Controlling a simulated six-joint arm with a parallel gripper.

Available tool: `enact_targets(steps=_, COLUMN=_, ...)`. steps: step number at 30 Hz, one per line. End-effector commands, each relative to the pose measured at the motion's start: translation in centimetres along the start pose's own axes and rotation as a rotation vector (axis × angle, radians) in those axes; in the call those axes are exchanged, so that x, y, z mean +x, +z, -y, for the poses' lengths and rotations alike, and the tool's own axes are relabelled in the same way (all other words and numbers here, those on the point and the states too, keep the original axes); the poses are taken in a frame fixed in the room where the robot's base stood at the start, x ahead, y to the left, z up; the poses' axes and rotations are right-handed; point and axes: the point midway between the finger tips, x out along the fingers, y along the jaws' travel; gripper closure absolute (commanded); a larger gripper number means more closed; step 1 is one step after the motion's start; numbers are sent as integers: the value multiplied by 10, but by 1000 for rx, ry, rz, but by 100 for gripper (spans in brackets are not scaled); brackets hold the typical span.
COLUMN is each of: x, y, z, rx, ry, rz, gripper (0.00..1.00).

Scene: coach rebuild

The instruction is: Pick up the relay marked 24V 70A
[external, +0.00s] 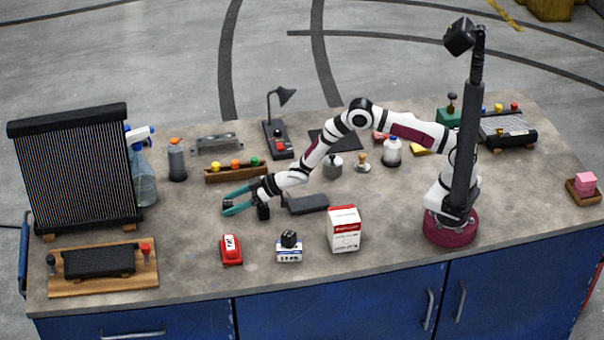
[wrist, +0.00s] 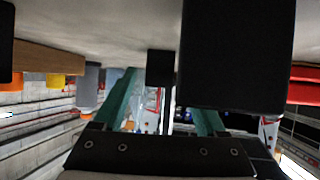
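My gripper (external: 228,202) has teal fingers, spread apart and empty, low over the middle left of the table. The fingers also show spread in the wrist view (wrist: 160,100). A black block (external: 263,212) is beside the gripper's wrist on the near side. In the wrist view a large black block (wrist: 238,50) covers much of the right finger, and a smaller black block (wrist: 160,68) shows between the fingers. Another small black cube (external: 289,239) sits on a blue-and-white box (external: 289,254). No 24V 70A marking is readable, so I cannot tell which is the relay.
A wooden rack (external: 222,176) with coloured knobs stands behind the gripper, a dark flat slab (external: 306,204) to its right. A red item (external: 231,250) and a red-white carton (external: 343,229) stand in front. A tall radiator (external: 75,170) is at left. Bare table lies between.

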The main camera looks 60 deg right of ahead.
Motion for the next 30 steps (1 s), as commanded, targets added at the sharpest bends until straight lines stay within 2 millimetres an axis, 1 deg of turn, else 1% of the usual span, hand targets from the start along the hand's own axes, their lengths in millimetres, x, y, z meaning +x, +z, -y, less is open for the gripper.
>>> enact_targets(steps=1, x=0, y=0, z=0, rx=0, ry=0, rz=0, gripper=38)
enact_targets(steps=5, x=0, y=0, z=0, rx=0, ry=0, rz=0, gripper=61)
enact_targets(steps=6, x=0, y=0, z=0, rx=0, ry=0, rz=0, gripper=68)
enact_targets(steps=8, x=0, y=0, z=0, rx=0, ry=0, rz=0, gripper=79)
enact_targets(steps=9, x=0, y=0, z=0, rx=0, ry=0, rz=0, gripper=86)
enact_targets(steps=11, x=0, y=0, z=0, rx=0, ry=0, rz=0, gripper=97)
enact_targets(steps=12, x=0, y=0, z=0, rx=0, ry=0, rz=0, gripper=100)
enact_targets(steps=20, x=0, y=0, z=0, rx=0, ry=0, rz=-1, gripper=100)
enact_targets(steps=23, x=-2, y=-4, z=0, rx=0, ry=0, rz=-2, gripper=100)
enact_targets(steps=26, x=-7, y=-14, z=0, rx=-1, ry=0, rz=-2, gripper=100)
enact_targets(steps=30, x=-20, y=-37, z=0, rx=0, ry=-1, rz=-3, gripper=100)
